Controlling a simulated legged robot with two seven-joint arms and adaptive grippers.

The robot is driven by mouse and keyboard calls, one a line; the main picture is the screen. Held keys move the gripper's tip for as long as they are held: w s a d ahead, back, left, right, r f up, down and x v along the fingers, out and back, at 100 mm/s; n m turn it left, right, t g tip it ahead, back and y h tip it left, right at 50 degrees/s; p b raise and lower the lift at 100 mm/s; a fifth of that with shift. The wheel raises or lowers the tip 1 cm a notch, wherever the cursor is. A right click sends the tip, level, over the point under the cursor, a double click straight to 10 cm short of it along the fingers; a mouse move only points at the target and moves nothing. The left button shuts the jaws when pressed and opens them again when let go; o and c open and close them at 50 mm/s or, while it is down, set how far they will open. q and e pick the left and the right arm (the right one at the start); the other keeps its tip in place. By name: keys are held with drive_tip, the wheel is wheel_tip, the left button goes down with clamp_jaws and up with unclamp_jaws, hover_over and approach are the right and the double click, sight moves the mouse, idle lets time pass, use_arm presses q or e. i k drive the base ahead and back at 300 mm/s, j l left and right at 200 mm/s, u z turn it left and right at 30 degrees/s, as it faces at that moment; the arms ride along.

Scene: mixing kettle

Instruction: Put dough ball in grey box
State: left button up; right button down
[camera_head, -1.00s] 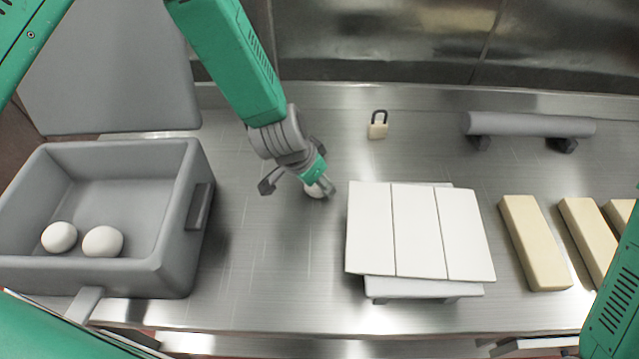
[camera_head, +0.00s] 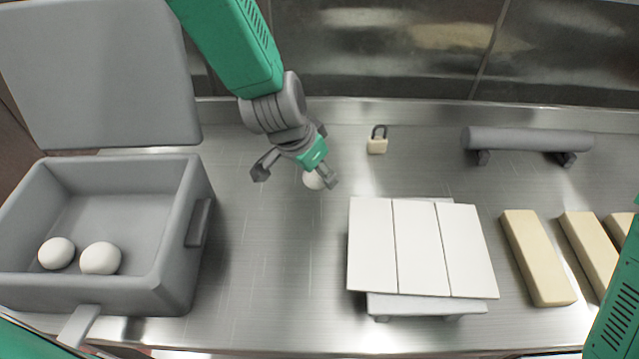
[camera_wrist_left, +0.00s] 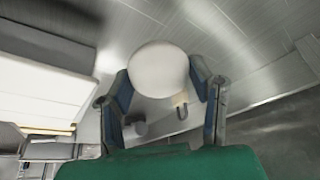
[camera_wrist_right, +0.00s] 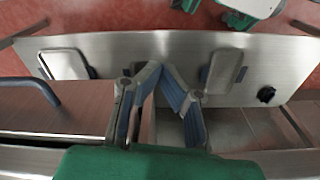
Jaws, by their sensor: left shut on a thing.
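My left gripper (camera_head: 298,174) is shut on a white dough ball (camera_head: 313,180) over the steel counter, right of the grey box. The ball fills the space between the fingers in the left wrist view (camera_wrist_left: 159,69) and looks lifted off the counter. The open grey box (camera_head: 178,225) stands at the left with its lid raised behind it. Two white dough balls lie inside, one at the left (camera_head: 57,253) and one beside it (camera_head: 100,258). My right gripper (camera_wrist_right: 162,72) shows in the right wrist view with its fingertips together and nothing between them.
A stand with white panels (camera_head: 420,248) is right of the held ball. A small padlock (camera_head: 377,140) and a grey roller (camera_head: 528,139) lie toward the back. Several pale yellow blocks (camera_head: 538,257) lie at the right. The counter between box and stand is clear.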

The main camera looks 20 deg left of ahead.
sight(149, 265)
drive_tip(key=k, duration=1)
